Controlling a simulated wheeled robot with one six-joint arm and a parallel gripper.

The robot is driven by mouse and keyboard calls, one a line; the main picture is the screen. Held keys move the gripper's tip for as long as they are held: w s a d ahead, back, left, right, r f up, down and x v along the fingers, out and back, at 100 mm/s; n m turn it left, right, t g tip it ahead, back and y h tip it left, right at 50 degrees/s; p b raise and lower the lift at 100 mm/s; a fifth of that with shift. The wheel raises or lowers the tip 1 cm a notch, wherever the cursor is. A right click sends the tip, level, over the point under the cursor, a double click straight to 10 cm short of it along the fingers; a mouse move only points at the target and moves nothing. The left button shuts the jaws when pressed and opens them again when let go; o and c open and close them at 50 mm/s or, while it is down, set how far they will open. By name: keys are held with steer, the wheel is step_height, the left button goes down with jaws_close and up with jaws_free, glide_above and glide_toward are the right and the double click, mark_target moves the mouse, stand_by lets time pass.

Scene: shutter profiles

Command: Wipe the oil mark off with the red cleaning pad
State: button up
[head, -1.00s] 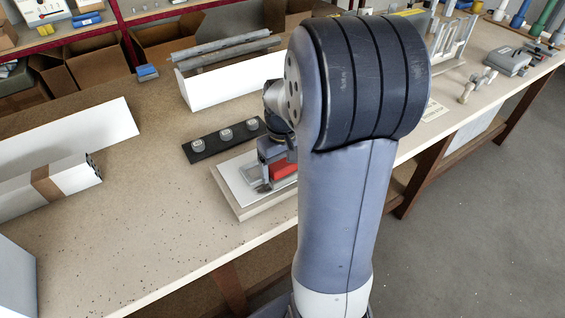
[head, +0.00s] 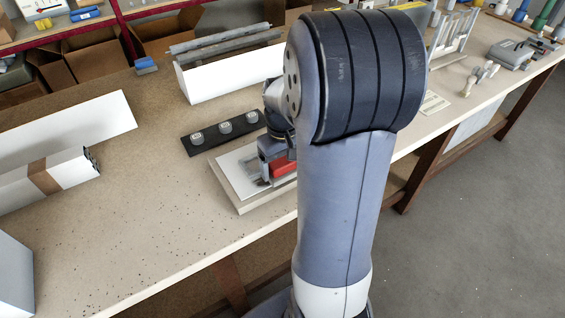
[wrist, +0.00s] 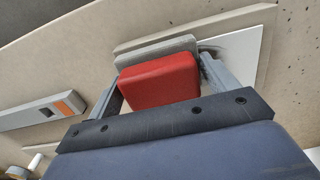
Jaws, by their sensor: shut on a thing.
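The red cleaning pad (wrist: 160,80) has a red block on a grey sole. It sits between the two fingers of my gripper (wrist: 163,84), which is shut on it. In the head view the pad (head: 284,167) is low over the white panel (head: 228,173), partly hidden by my arm. Whether the sole touches the panel cannot be told for sure. The dark grey oil mark (wrist: 214,43) shows beyond the right finger in the wrist view. In the head view the mark (head: 250,160) shows as a grey smear left of my gripper; the rest is hidden.
A black strip (head: 207,144) with three small metal pieces lies just behind the panel. A long white profile (head: 215,85) stands further back. A taped white profile bundle (head: 65,178) lies left.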

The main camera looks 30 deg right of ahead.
mark_target(271, 165)
steer(key=shift+f, duration=0.4)
steer(key=shift+a+r, duration=0.15)
steer(key=shift+a, duration=1.35)
steer(key=shift+a, duration=0.15)
steer(key=shift+s+a+f, duration=0.1)
steer(key=shift+a, duration=0.55)
steer(key=shift+s+a+f, duration=0.1)
steer(key=shift+a, duration=0.55)
steer(key=shift+a, duration=0.1)
